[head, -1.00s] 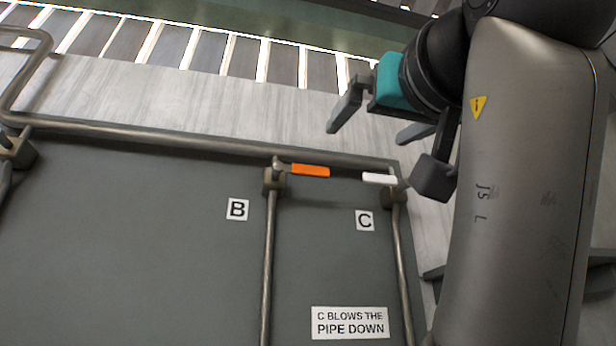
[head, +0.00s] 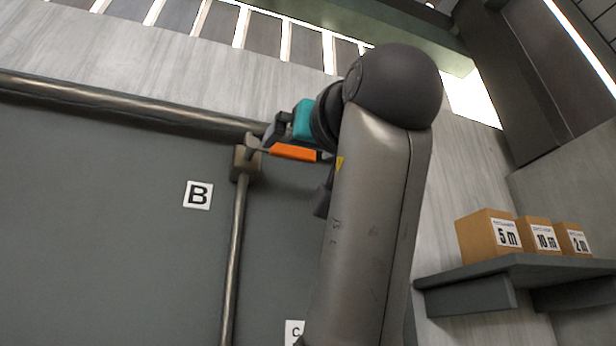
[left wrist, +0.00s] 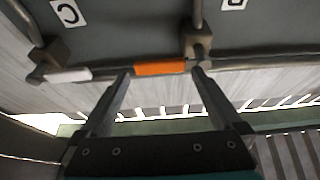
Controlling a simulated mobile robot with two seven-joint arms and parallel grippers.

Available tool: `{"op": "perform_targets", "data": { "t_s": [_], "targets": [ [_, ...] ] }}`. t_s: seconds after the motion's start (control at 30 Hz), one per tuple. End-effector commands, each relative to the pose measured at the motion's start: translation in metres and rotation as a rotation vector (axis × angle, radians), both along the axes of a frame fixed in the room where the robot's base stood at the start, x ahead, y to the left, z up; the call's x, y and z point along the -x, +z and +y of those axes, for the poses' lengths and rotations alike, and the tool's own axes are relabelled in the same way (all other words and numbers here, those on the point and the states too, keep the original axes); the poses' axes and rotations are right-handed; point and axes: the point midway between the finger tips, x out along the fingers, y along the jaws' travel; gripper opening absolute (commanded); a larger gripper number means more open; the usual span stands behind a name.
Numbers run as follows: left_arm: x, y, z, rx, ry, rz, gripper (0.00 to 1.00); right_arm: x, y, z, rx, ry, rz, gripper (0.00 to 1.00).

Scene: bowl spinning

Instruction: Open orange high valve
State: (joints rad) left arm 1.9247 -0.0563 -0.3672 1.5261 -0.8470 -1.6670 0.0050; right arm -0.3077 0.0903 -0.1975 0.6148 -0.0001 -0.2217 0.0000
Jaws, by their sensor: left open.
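The orange valve handle (head: 293,152) sticks out sideways from the valve block (head: 246,160) at the top of the pipe beside label B (head: 198,195). My left gripper (head: 292,165) is at the orange handle, its arm covering the panel to the right. In the left wrist view the open fingers (left wrist: 162,76) point at the orange handle (left wrist: 160,68), which spans the gap between the fingertips. I cannot tell whether they touch it. My right gripper is not in view.
The white handle (left wrist: 68,76) of valve C lies left of the fingers in the left wrist view; my arm hides it in the head view. A horizontal pipe (head: 120,103) runs along the panel top. At right, a shelf (head: 520,270) holds boxes (head: 490,238).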

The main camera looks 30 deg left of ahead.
Motion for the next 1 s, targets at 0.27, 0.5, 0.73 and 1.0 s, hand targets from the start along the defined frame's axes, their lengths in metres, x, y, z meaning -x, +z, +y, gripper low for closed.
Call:
{"op": "perform_targets", "data": {
  "t_s": [0.27, 0.5, 0.73, 1.0],
  "targets": [
    [-0.026, 0.018, 0.030, 0.001, 0.001, 0.002, 1.00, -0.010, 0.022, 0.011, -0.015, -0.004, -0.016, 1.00],
    [-0.032, 0.020, 0.037, 0.000, -0.001, 0.000, 1.00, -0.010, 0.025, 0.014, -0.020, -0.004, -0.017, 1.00],
    [-0.031, 0.019, 0.036, 0.000, -0.001, 0.000, 0.95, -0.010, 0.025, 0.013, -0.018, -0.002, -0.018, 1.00],
    [-0.031, 0.019, 0.036, 0.000, -0.001, 0.000, 0.65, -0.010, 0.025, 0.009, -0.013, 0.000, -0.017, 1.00]
  ]
}}
